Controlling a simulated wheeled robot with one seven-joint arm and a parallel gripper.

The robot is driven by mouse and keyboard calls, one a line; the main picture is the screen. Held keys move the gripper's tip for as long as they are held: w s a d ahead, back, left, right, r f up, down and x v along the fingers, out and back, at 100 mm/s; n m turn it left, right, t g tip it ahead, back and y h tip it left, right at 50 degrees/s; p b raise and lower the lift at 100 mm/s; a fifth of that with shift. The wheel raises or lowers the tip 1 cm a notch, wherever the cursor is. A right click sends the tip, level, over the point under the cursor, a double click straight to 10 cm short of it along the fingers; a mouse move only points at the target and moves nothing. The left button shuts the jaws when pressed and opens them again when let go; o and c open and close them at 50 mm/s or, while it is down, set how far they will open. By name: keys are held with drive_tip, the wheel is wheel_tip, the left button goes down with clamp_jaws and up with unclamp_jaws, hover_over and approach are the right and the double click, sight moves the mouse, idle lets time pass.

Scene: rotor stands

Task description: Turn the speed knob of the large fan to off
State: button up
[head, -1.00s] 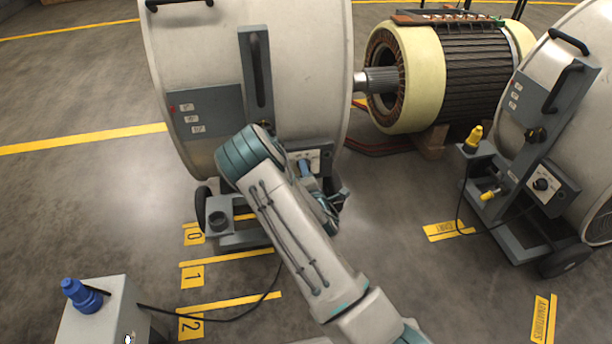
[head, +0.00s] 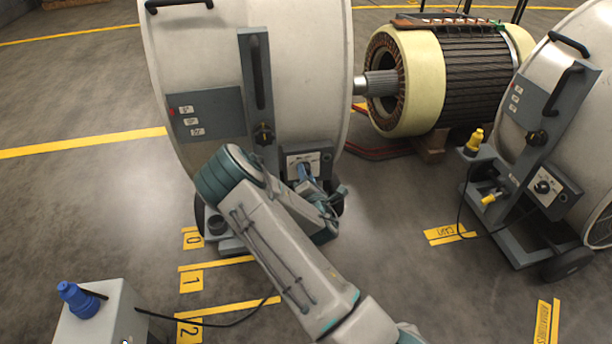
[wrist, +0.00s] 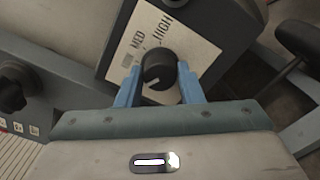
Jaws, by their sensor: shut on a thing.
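The large fan (head: 300,75) is the big pale drum on the left in the head view. Its grey control box (head: 325,158) is low on its right side. In the wrist view the black speed knob (wrist: 158,68) sits on a white dial plate (wrist: 186,40) lettered MED and HIGH. A white mark on the knob is on its lower side in the picture. My gripper (wrist: 159,74) has one blue finger on each side of the knob and is shut on it. In the head view my gripper (head: 306,173) is at the control box, and the knob is hidden.
Another fan (head: 580,80) with a similar knob stands at right. A motor core (head: 475,80) lies between the fans at the back. A grey box (head: 95,318) with a blue plug (head: 78,298) is at front left, its cable on the floor.

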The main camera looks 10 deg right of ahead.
drive_tip(key=o, duration=1)
drive_tip(key=shift+c, duration=0.2)
drive_tip(key=s+p, duration=0.2)
drive_tip(key=s, duration=1.2)
drive_tip(key=shift+p, duration=0.35)
